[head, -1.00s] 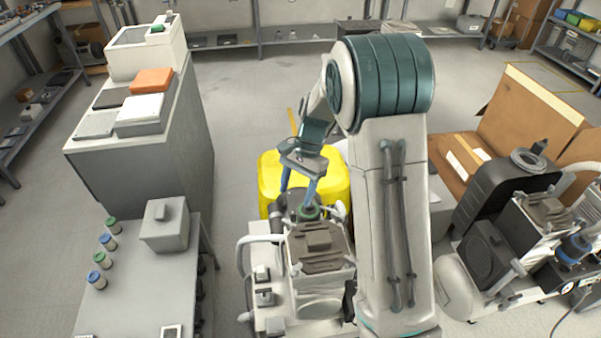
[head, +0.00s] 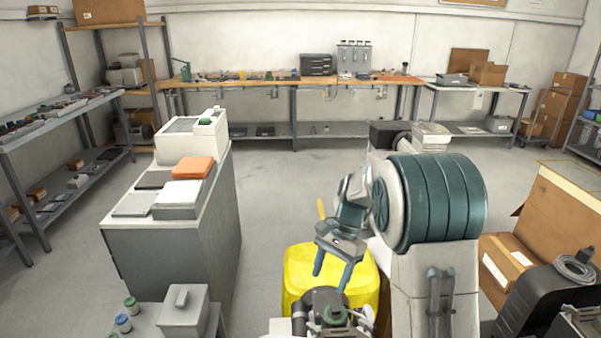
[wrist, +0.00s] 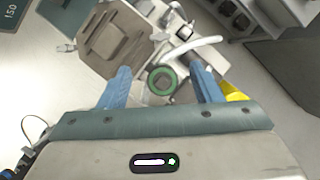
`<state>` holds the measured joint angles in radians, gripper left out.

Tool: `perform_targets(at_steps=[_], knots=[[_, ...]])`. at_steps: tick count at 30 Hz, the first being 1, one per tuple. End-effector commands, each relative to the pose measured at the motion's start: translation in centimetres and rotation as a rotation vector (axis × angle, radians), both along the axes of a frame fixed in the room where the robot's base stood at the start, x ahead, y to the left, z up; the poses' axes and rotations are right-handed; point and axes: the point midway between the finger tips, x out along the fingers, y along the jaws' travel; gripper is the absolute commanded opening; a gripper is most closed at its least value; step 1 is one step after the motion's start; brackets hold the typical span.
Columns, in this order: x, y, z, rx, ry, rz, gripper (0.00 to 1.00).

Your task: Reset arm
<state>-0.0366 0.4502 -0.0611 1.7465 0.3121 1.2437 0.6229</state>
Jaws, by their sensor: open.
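My gripper (head: 333,277) hangs in front of me with its two blue fingers pointing down and apart. In the wrist view my gripper (wrist: 160,92) shows nothing between its fingers at their own level. Below it is a compressor (head: 325,318) with a dark top. A round green-rimmed cap (wrist: 162,80) on the compressor shows between the fingertips in the wrist view; the cap also shows in the head view (head: 335,314). I cannot tell the exact gap between the fingers and the cap. My arm is bent, with its large teal-banded joint raised.
A yellow container (head: 300,275) stands just behind the compressor. A grey cabinet (head: 172,240) with boxes on top stands to the left. Open cardboard (head: 560,220) and a black case (head: 545,300) are at the right.

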Motion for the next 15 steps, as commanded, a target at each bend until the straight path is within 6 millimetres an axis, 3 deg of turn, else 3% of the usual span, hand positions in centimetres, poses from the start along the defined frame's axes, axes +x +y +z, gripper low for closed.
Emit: perform_targets(at_steps=[9, 15], knots=[[-6.2, -1.6, 6.1, -0.042, -0.202, 0.202, 0.58], [-11.2, -2.7, 8.7, -0.094, -0.34, 0.367, 0.58]])
